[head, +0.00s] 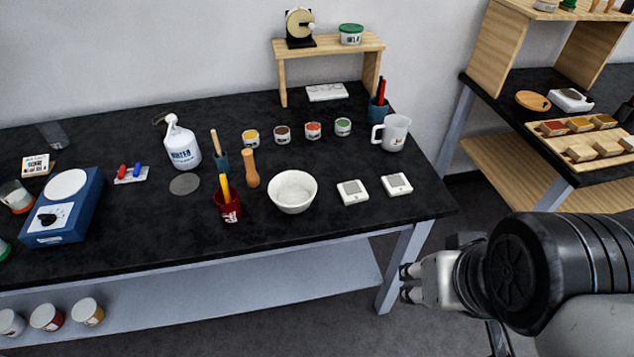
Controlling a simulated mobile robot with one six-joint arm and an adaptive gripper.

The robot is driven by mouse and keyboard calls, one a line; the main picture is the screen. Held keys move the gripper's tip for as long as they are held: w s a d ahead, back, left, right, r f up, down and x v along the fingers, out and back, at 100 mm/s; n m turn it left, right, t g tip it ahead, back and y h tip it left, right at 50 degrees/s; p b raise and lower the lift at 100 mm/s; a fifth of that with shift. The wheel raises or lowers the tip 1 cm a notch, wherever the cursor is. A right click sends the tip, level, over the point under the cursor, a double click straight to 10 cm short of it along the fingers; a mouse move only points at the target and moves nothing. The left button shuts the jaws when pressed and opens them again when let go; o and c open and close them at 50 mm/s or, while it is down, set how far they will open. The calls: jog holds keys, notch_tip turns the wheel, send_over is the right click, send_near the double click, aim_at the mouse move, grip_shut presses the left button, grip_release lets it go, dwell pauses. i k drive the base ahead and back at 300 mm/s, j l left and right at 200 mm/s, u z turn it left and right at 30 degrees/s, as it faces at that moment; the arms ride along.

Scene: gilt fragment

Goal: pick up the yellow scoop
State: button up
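A yellow handle (224,186), which appears to be the yellow scoop, sticks up out of a red cup (230,210) near the front edge of the black table. Its lower part is hidden inside the cup. My gripper (406,283) is at the lower right, off the table's front right corner and well to the right of the cup. It points left, its fingertips are apart, and nothing is between them.
A white bowl (292,192) and a wooden pestle-like tool (251,168) stand right of the cup. A white bottle (182,145) stands behind left. Two small white scales (352,192) lie right of the bowl.

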aim_at(223, 177)
jog(key=i+l+u, duration=0.3)
jog(key=i+l, duration=0.15)
jog(key=i+u, duration=0.1)
jog(key=u, duration=1.85)
